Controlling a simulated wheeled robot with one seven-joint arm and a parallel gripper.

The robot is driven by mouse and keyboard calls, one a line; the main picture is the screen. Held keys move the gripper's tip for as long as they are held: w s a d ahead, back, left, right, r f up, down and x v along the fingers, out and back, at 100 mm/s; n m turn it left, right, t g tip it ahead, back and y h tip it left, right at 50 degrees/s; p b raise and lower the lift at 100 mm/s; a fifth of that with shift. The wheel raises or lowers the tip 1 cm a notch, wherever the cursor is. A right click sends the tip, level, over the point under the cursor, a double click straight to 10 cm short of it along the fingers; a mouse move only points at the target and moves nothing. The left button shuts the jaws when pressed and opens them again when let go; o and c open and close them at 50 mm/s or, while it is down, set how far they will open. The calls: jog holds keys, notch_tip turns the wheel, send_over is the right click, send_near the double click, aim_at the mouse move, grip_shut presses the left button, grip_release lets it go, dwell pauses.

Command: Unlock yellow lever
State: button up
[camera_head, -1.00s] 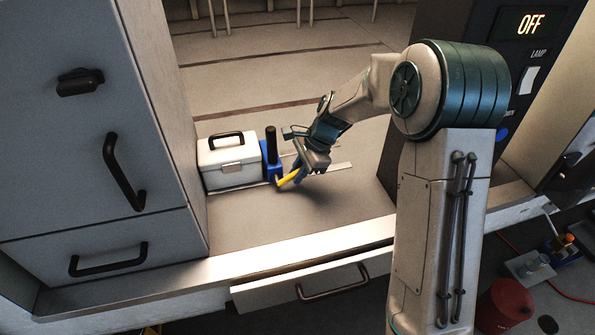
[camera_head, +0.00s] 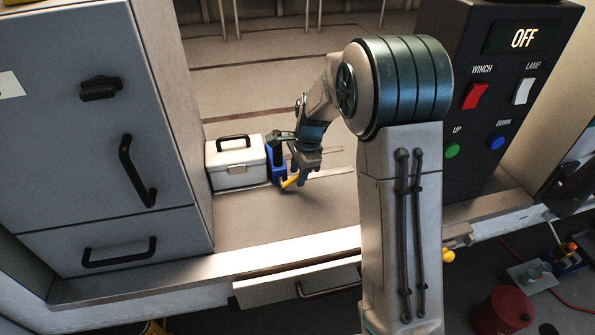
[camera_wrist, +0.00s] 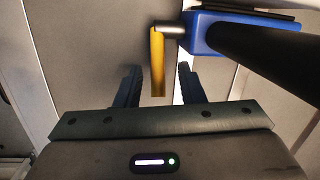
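The yellow lever (camera_head: 290,183) sticks out low from the front of a blue fixture (camera_head: 276,163) on the counter, and the fixture has a black upright handle. My gripper (camera_head: 303,180) is just right of the lever, pointing down. In the wrist view the yellow lever (camera_wrist: 157,65) hangs from a metal pin on the blue block (camera_wrist: 205,35). The two dark fingers of my gripper (camera_wrist: 158,88) are spread, with the lever's free end appearing between them. Gaps show on both sides, so neither finger visibly touches it.
A white case (camera_head: 237,165) stands close left of the fixture, beside a tall grey cabinet (camera_head: 115,120). A drawer (camera_head: 297,287) is partly open below the counter edge. A dark control panel (camera_head: 500,100) reading OFF stands right. Counter right of my gripper is clear.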

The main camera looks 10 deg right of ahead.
jog(key=shift+r, duration=0.1)
notch_tip(320, 180, up, 13)
jog(key=s+d+b, duration=0.1)
jog(key=d+b, duration=0.1)
jog(key=shift+s+r, duration=0.2)
dwell(0.3)
jog(key=s+d+n+t+h, duration=0.1)
jog(key=s+d+n, duration=0.1)
jog(key=s+n, duration=0.5)
jog(key=s+d+f+n+t, duration=0.1)
jog(key=s+d+n, duration=0.2)
jog(key=s, duration=1.5)
jog(key=n, duration=0.4)
jog(key=shift+s+n+h, duration=0.3)
jog(key=shift+h, duration=0.1)
jog(key=shift+o, duration=0.2)
jog(key=shift+s+d+f+n, duration=0.15)
jog(key=shift+s+f+n, duration=0.15)
jog(key=shift+s, duration=0.05)
